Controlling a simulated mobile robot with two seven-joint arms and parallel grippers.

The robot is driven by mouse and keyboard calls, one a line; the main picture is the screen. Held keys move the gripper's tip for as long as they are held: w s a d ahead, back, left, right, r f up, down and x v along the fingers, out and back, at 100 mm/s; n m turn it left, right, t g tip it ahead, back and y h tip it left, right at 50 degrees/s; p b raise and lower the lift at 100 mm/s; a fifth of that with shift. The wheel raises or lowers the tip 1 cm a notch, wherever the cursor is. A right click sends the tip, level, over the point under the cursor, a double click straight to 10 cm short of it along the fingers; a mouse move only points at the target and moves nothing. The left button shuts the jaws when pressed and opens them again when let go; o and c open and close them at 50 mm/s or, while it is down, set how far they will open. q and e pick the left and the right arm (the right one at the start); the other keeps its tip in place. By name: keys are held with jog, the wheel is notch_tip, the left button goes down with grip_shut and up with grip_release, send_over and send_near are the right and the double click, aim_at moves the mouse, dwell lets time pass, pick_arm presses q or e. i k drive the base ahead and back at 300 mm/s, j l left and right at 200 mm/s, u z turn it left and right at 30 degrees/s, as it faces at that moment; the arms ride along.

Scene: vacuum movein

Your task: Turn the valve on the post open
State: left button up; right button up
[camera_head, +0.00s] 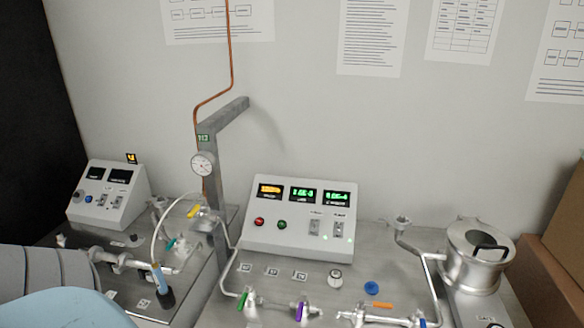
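The grey post (222,262) stands upright on the metal bench, with an arm at its top and a small green-lit label. A valve with a yellow handle (194,211) sits partway up the post, below a round white dial gauge (203,163). The yellow handle is tilted, running from lower left to upper right. I cannot tell from this view whether the valve is open. Neither gripper shows. A light blue and grey mass at the lower left may be part of my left arm.
A control box (300,216) with lit displays stands right of the post, and a smaller one (108,193) stands left. Valves with green (242,301), purple (299,311) and orange (382,305) handles line the front. A metal vessel (474,262) and cardboard boxes (567,232) are right.

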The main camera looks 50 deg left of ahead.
aim_at(203, 203)
jog(key=u, duration=2.05)
